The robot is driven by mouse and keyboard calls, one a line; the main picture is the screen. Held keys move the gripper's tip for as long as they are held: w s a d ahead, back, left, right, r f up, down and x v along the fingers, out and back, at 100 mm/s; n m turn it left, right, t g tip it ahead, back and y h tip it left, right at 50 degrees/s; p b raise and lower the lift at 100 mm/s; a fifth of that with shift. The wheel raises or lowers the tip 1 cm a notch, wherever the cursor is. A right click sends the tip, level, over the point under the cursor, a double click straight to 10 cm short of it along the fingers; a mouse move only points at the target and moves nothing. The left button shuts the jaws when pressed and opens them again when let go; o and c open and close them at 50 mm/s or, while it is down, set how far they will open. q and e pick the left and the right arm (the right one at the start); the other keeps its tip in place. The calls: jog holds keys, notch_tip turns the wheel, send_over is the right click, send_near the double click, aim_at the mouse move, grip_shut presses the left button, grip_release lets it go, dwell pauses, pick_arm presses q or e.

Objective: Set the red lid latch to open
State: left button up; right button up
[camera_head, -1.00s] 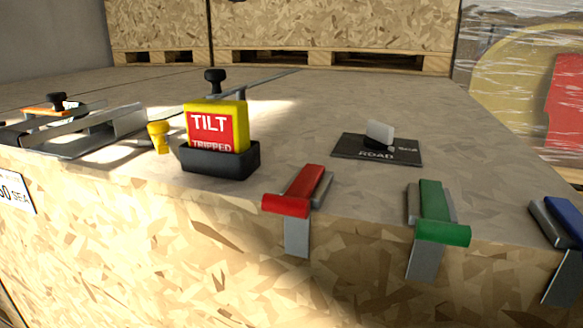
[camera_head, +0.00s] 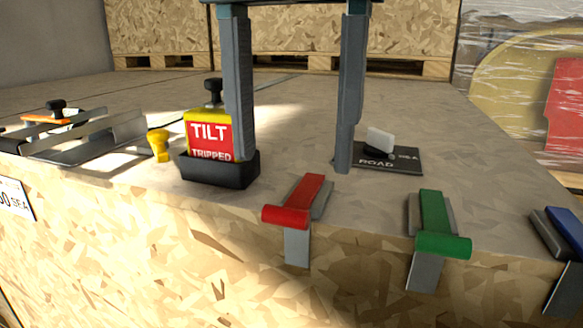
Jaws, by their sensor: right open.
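The red lid latch (camera_head: 298,203) sits at the front edge of the crate lid. Its red handle lies over the edge, with a grey metal strap hanging down the crate's front face. My right gripper (camera_head: 296,165) comes in from the top of the view, with two long grey fingers pointing down. It is open and empty. The fingertips appear above and behind the red latch in the picture, one on each side, apart from it. My left gripper is not in view.
A green latch (camera_head: 438,228) and a blue latch (camera_head: 566,230) stand to the right along the edge. A yellow and red TILT indicator (camera_head: 208,138) in a black holder (camera_head: 220,172) is at left, partly behind a finger. A ROAD switch plate (camera_head: 395,160) lies behind.

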aim_at(302, 193)
jog(key=shift+f+p, duration=0.7)
jog(key=shift+f, duration=1.85)
jog(key=c, duration=1.3)
jog(key=shift+w+d, duration=0.1)
jog(key=shift+w, duration=0.1)
grip_shut()
jog(key=shift+s, duration=0.1)
